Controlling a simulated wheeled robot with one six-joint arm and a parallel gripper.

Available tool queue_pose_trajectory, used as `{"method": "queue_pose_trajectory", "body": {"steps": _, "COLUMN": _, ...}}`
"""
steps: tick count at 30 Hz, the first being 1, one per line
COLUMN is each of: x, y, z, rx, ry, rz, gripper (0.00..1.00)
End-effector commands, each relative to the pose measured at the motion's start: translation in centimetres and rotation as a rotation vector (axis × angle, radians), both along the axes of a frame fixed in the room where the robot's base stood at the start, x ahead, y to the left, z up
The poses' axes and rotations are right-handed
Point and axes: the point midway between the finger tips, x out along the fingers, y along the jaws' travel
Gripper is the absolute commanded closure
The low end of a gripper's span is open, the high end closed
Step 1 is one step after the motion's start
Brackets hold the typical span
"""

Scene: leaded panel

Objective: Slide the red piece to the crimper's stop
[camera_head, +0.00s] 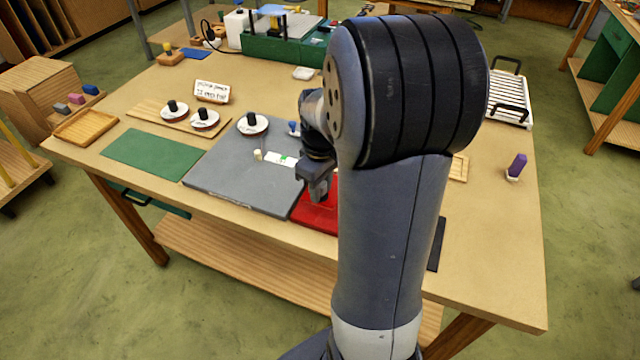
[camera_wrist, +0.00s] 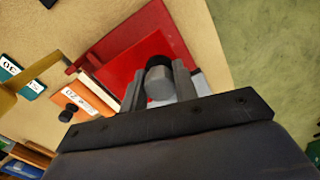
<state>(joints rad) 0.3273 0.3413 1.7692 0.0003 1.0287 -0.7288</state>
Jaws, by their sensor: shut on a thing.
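A flat red shape (camera_head: 316,214) lies at the right end of the grey board (camera_head: 240,165), partly hidden by my arm. In the wrist view the red surface (camera_wrist: 122,62) fills the upper middle and has lighter and darker areas. My gripper (camera_head: 318,192) is low over the red shape. In the wrist view my gripper (camera_wrist: 158,88) is shut on a grey cylindrical knob (camera_wrist: 159,84) with a dark end. I cannot tell whether the knob is fixed to the red surface, or which part is the crimper and its stop.
A green mat (camera_head: 152,154) lies left of the board. White discs with black knobs (camera_head: 252,124) stand behind it. A green machine (camera_head: 285,48) is at the back. A purple item (camera_head: 516,166) stands at right. An orange block (camera_wrist: 92,95) is beside the red surface.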

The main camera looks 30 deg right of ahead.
Motion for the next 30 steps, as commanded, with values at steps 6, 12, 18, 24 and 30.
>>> {"method": "queue_pose_trajectory", "body": {"steps": 6, "x": 0.0, "y": 0.0, "z": -2.0, "rx": 0.001, "ry": 0.001, "rz": 0.000, "gripper": 0.92}}
{"method": "queue_pose_trajectory", "body": {"steps": 12, "x": 0.0, "y": 0.0, "z": -4.1, "rx": 0.000, "ry": 0.000, "rz": 0.000, "gripper": 0.92}}
{"method": "queue_pose_trajectory", "body": {"steps": 18, "x": 0.0, "y": 0.0, "z": -5.2, "rx": 0.000, "ry": 0.000, "rz": 0.000, "gripper": 0.92}}
{"method": "queue_pose_trajectory", "body": {"steps": 24, "x": 0.0, "y": 0.0, "z": -5.2, "rx": 0.000, "ry": 0.000, "rz": 0.000, "gripper": 0.92}}
{"method": "queue_pose_trajectory", "body": {"steps": 30, "x": 0.0, "y": 0.0, "z": -5.2, "rx": 0.000, "ry": 0.000, "rz": 0.000, "gripper": 0.92}}
